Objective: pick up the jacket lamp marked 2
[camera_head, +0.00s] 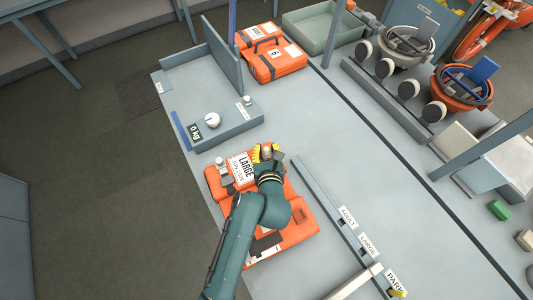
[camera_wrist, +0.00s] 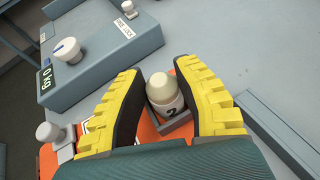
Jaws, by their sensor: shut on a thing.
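The lamp marked 2 (camera_wrist: 164,95) is a small cream-topped bulb with a dark 2 on its white body. In the wrist view it stands between the two yellow fingers of my gripper (camera_wrist: 160,84), which is shut on it. The head view shows my gripper (camera_head: 266,153) over the upper part of an orange jacket pack (camera_head: 289,233) labelled LARGE. I cannot tell whether the lamp is clear of the pack. A second light-coloured lamp (camera_wrist: 50,134) stands to the left, outside my fingers; it also shows in the head view (camera_head: 221,165).
A grey scale bench (camera_head: 228,125) with a knob and a 0 kg display stands just beyond the pack. A rail with ADULT, LARGE and PARK labels (camera_head: 348,216) runs to the right. More orange packs (camera_head: 275,62) lie at the back.

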